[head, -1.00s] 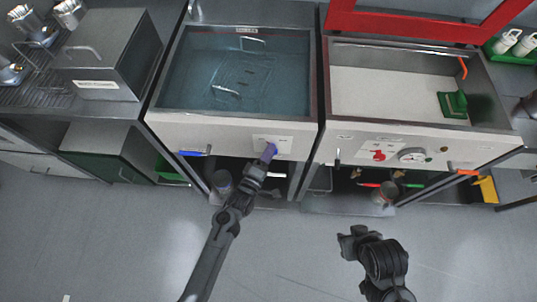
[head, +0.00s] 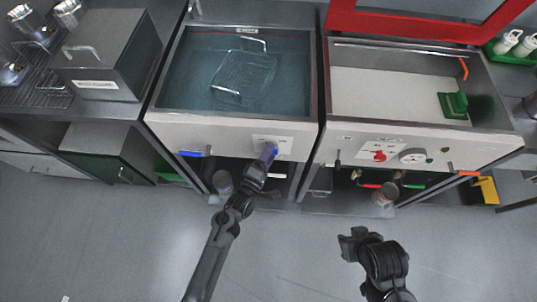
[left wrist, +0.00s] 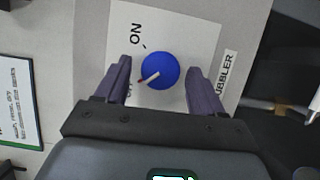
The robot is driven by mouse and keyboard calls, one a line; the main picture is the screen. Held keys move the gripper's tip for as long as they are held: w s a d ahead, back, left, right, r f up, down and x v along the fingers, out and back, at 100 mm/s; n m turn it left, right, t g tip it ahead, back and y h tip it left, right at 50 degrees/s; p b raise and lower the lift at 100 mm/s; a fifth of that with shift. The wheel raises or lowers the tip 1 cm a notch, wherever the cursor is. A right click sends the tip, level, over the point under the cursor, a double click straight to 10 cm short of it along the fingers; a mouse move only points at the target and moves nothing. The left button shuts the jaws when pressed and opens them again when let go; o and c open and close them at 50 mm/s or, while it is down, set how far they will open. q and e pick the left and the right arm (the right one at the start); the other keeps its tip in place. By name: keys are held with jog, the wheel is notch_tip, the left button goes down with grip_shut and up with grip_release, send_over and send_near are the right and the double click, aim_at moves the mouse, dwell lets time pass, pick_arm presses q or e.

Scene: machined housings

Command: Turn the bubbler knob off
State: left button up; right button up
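The bubbler knob (left wrist: 160,70) is round and blue, with a white line and a reddish tip pointing lower left. My left gripper (left wrist: 158,76) is open, one finger on each side of the knob, with a small gap to each. In the head view my left gripper (head: 268,152) is at the front panel of the water tank (head: 170,117), covering the knob. My right gripper (head: 350,243) hangs over the floor, apart from everything; its fingers are unclear.
A wire basket (head: 245,75) sits in the tank's water. To the right is a second basin (head: 390,95) with a green block (head: 453,105), a red knob (head: 379,156) and a gauge (head: 412,156). A blue lever (head: 190,154) is left of my left gripper. The floor in front is clear.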

pick_arm(q)
jog(key=shift+s+a, duration=0.1)
jog(key=shift+s, duration=0.05)
jog(key=p+v, duration=0.2)
jog(key=v, duration=0.8)
jog(key=shift+s, duration=0.25)
jog(key=shift+a+f, duration=0.1)
